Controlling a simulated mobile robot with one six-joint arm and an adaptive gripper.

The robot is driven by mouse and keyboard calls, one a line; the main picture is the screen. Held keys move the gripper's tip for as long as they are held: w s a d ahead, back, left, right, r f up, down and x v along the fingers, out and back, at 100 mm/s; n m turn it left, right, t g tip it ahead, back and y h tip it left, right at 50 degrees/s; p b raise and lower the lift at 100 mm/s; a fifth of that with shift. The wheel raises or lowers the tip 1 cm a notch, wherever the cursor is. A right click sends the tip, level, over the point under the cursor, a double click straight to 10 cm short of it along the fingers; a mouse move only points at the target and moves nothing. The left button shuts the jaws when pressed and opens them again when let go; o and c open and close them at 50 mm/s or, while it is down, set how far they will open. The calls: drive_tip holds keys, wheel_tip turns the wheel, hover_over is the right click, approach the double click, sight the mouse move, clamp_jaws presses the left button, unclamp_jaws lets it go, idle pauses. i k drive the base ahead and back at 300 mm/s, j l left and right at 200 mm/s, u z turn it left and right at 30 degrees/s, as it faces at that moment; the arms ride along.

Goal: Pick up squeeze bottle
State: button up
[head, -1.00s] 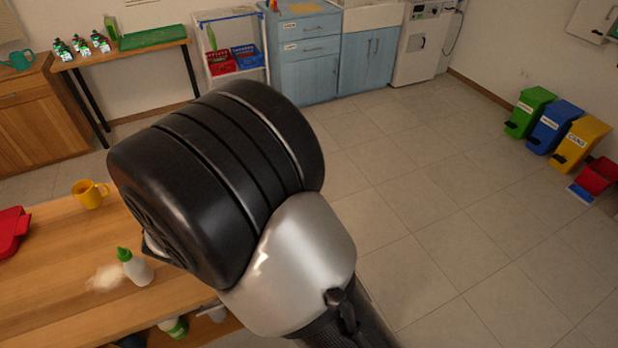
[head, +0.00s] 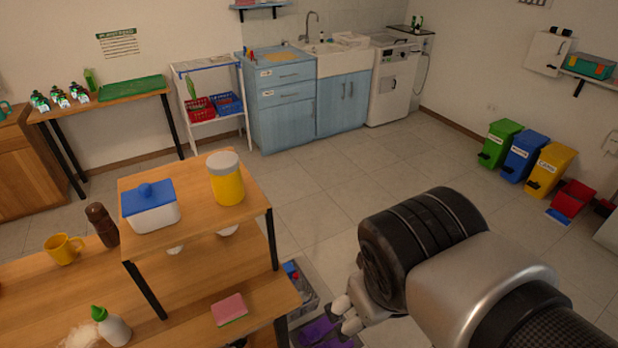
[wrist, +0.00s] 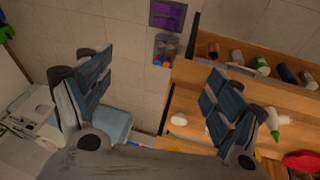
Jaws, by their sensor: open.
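The squeeze bottle (head: 112,328), white with a green nozzle, stands on the wooden table at the lower left of the head view, next to a pale powdery patch. A white bottle with a green tip also shows at the right edge of the wrist view (wrist: 278,122), beyond my right finger. My gripper (head: 347,314) is to the right of the table in the head view, well apart from the bottle. In the wrist view my gripper (wrist: 157,72) has its fingers spread wide with nothing between them.
A raised wooden shelf (head: 205,222) holds a blue-lidded container (head: 150,208) and a yellow jar (head: 227,182). A brown bottle (head: 102,224), a yellow mug (head: 63,249) and a pink sponge (head: 229,310) are near. Bins with purple and mixed items (head: 325,332) sit low beside the table. The tiled floor behind is open.

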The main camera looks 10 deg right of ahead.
sight(115, 330)
drive_tip(key=u, duration=1.6)
drive_tip(key=i+j+z, duration=0.35)
drive_tip(key=i+z, duration=0.15)
drive_tip(key=i+j+z, duration=0.5)
drive_tip(key=i+j, duration=0.05)
drive_tip(key=j, duration=0.05)
